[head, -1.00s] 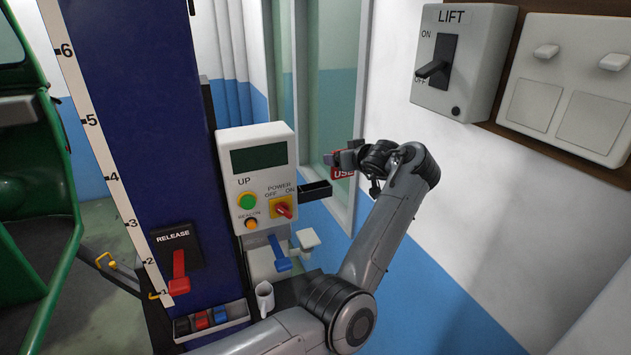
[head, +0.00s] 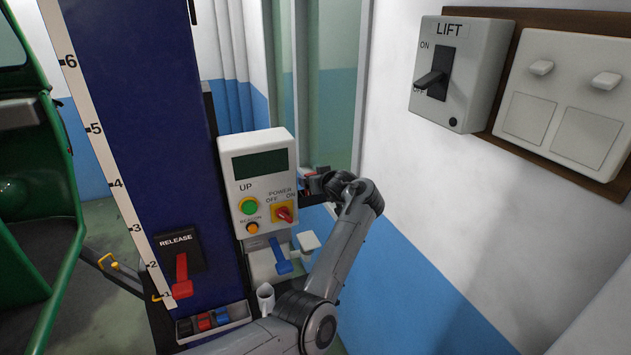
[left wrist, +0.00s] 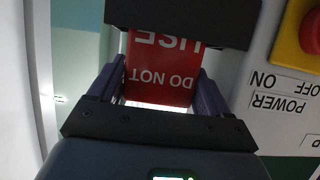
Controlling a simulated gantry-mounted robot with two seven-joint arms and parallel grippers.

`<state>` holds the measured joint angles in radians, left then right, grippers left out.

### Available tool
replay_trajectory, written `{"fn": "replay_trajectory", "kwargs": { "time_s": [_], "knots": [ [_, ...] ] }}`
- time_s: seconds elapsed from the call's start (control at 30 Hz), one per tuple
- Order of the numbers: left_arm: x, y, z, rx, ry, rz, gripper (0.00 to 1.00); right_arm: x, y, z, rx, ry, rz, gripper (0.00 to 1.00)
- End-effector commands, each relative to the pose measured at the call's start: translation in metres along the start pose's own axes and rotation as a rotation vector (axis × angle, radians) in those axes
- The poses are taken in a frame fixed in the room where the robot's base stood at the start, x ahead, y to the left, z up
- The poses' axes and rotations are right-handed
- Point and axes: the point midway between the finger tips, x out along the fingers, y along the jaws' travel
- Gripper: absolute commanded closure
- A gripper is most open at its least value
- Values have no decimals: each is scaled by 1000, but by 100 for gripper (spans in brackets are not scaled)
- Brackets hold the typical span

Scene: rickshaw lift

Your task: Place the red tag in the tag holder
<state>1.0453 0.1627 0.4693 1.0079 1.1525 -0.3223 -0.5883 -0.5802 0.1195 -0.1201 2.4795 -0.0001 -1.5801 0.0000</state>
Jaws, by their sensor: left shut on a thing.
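My left gripper (head: 312,180) is shut on the red tag (head: 307,177), close beside the grey control box. In the left wrist view the red tag (left wrist: 160,72), with white "DO NOT USE" lettering upside down, sits between the two fingers of my left gripper (left wrist: 158,85). The black tag holder (left wrist: 185,18) crosses the top of that view and hides the tag's far end. I cannot tell whether that end is inside the holder or behind it. In the head view the holder (head: 309,201) juts from the control box's right side, just below the gripper. My right gripper is not in view.
The control box (head: 258,178) with buttons and a red power knob (head: 284,214) stands immediately left of the gripper. A blue lever (head: 280,255) is below it. The wall with the LIFT switch box (head: 460,75) is to the right, with free room between.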

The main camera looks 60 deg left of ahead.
Motion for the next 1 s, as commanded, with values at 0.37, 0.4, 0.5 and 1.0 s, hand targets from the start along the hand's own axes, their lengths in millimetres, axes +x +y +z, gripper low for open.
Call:
{"fn": "replay_trajectory", "kwargs": {
  "time_s": [0.37,0.4,0.5,1.0],
  "knots": [
    [4,0,11,-1,1,1,51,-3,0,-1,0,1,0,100],
    [4,0,12,-1,1,1,51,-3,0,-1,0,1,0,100],
    [6,0,14,0,1,1,51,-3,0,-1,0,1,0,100],
    [4,0,10,-1,1,1,0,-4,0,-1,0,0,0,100]
  ]
}}
